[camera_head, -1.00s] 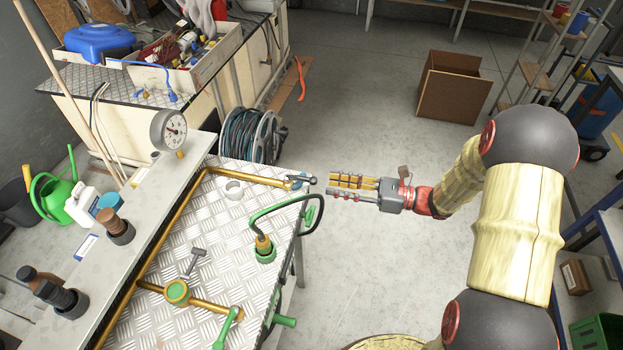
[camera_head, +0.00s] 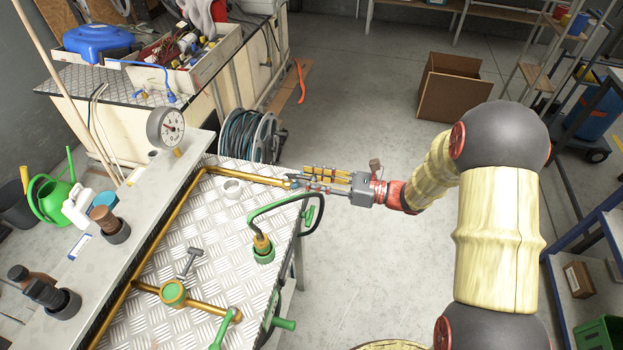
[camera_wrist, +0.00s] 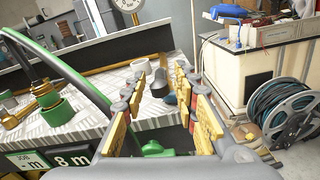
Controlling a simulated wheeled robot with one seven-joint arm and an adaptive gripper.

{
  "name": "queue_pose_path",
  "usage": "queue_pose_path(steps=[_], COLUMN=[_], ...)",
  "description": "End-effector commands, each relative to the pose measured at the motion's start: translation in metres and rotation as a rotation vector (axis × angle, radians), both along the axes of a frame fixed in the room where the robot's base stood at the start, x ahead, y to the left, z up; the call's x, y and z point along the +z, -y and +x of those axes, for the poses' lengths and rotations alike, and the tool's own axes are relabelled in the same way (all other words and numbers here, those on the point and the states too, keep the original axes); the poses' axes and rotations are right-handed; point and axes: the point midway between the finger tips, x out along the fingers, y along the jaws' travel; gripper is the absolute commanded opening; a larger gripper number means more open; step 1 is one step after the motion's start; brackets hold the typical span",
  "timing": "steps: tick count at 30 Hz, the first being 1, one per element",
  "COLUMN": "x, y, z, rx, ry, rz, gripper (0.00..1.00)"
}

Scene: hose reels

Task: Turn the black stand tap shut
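The black stand tap looks to be the small dark fitting (camera_head: 294,181) at the far right corner of the metal-plated bench (camera_head: 215,215), by the end of the brass pipe. In the head view my gripper's fingertips overlap it and hide most of it. In the wrist view a dark grey tap-like piece (camera_wrist: 160,86) shows between and beyond the fingers. My gripper (camera_head: 304,176) points left, its fingers spread apart; they also show in the wrist view (camera_wrist: 168,72). Nothing is held. Whether a finger touches the tap, I cannot tell.
A green bent hose (camera_head: 280,203) rises from the bench just nearer than my gripper. A white ring (camera_head: 232,189) lies left of the tap. A hose reel (camera_head: 252,135) stands on the floor behind. A pressure gauge (camera_head: 166,127) stands on the back ledge.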

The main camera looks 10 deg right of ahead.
Motion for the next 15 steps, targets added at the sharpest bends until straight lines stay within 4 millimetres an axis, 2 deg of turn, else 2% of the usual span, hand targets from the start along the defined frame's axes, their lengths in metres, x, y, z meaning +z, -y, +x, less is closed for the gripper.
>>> queue_pose_path(steps=[15], x=[-0.0001], y=[0.0002], z=[-0.0001], rx=[0.000], ry=[0.000], rz=[0.000], gripper=[0.00])
